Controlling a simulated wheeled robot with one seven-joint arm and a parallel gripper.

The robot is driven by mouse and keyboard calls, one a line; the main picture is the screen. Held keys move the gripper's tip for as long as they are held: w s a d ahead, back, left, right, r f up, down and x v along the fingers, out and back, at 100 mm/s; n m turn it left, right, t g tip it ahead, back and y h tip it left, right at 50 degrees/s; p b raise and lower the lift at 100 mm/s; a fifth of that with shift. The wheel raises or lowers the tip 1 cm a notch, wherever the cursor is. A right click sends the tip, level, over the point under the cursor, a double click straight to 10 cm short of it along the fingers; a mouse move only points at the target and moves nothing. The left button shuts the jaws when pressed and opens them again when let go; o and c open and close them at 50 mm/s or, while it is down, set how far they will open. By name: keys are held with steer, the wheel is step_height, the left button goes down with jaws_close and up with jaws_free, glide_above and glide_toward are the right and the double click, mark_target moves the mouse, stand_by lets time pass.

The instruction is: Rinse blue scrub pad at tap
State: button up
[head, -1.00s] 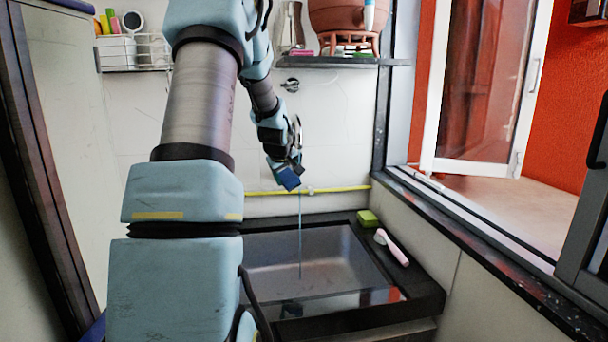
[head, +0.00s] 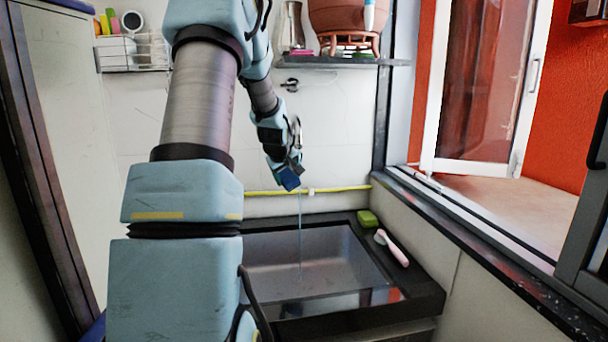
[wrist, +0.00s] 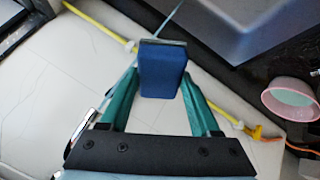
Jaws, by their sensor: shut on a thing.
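My gripper (head: 287,172) is above the back of the sink, in front of the tiled wall. It is shut on the blue scrub pad (head: 290,181). In the wrist view the blue pad (wrist: 162,72) sits between the two green fingers. A thin stream of water (head: 300,215) runs down from beside the pad into the sink (head: 295,248). The stream also shows beyond the pad in the wrist view (wrist: 160,27). The tap (head: 290,84) is on the wall above; whether its outlet is behind my arm I cannot tell.
A yellow pipe (head: 335,190) runs along the wall behind the sink. A green sponge (head: 367,219) and a pink-and-white brush (head: 392,249) lie on the dark right rim. A shelf (head: 345,63) with a clay pot (head: 342,16) is above. An open window (head: 480,90) is at right.

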steer(key=s+a+r+p, duration=0.3)
steer(key=s+r+p, duration=0.1)
stand_by(0.4)
stand_by(0.4)
